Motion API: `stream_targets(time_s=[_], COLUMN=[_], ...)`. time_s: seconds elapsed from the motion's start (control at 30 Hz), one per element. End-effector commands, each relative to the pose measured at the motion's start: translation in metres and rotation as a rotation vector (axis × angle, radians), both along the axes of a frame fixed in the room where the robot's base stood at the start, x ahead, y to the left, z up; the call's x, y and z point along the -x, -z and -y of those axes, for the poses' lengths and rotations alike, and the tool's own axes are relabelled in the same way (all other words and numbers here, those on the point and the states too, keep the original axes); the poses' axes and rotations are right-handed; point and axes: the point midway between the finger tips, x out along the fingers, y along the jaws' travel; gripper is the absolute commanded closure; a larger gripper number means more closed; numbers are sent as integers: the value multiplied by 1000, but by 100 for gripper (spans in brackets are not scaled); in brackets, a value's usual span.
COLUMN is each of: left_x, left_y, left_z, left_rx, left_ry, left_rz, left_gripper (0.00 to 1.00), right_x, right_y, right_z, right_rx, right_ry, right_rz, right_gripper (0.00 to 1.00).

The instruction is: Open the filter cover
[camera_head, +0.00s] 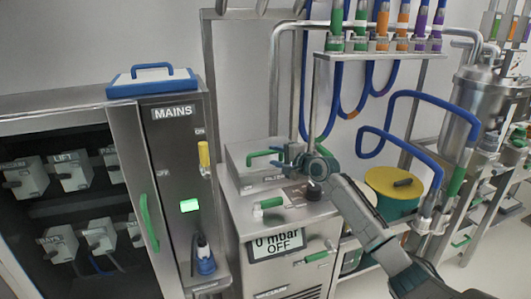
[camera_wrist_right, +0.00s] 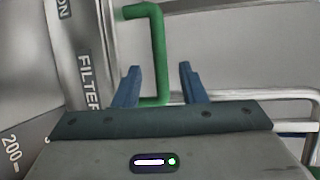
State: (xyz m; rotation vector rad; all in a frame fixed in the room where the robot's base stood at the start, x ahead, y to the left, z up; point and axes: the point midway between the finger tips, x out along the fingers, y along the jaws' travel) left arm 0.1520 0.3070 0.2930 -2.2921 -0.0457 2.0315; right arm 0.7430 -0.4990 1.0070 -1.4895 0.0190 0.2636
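The filter cover (camera_head: 242,168) is a flat grey metal lid on top of the cabinet in the middle of the head view; it looks closed. Its green handle (camera_head: 262,154) stands on it. My right gripper (camera_head: 279,157) is at the right end of this handle. In the right wrist view the same green handle (camera_wrist_right: 158,55) stands near the "FILTER" lettering. There the two blue fingers of my right gripper (camera_wrist_right: 159,82) are apart, one on each side of the handle's upright bar, with gaps on both sides. My left gripper is not in view.
A MAINS cabinet (camera_head: 172,150) stands to the left. Pipes and blue hoses (camera_head: 420,97) rise behind and right. A yellow-topped green drum (camera_head: 393,190) stands right of my arm.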

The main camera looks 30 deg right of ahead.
Motion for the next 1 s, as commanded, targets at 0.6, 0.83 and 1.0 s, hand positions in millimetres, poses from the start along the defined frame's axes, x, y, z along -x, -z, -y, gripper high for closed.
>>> stream_targets(time_s=[0.6, 0.83, 1.0], left_x=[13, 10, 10], left_y=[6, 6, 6], left_z=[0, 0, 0], left_rx=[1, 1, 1], left_ry=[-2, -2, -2], left_rz=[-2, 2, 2], left_gripper=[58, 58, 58], right_x=[-52, -51, -51], right_y=[10, 10, 10], right_z=[-9, -9, -9], right_rx=[2, 2, 2], right_ry=[0, 0, 0], right_rz=[-1, -1, -1], right_gripper=[62, 88, 100])
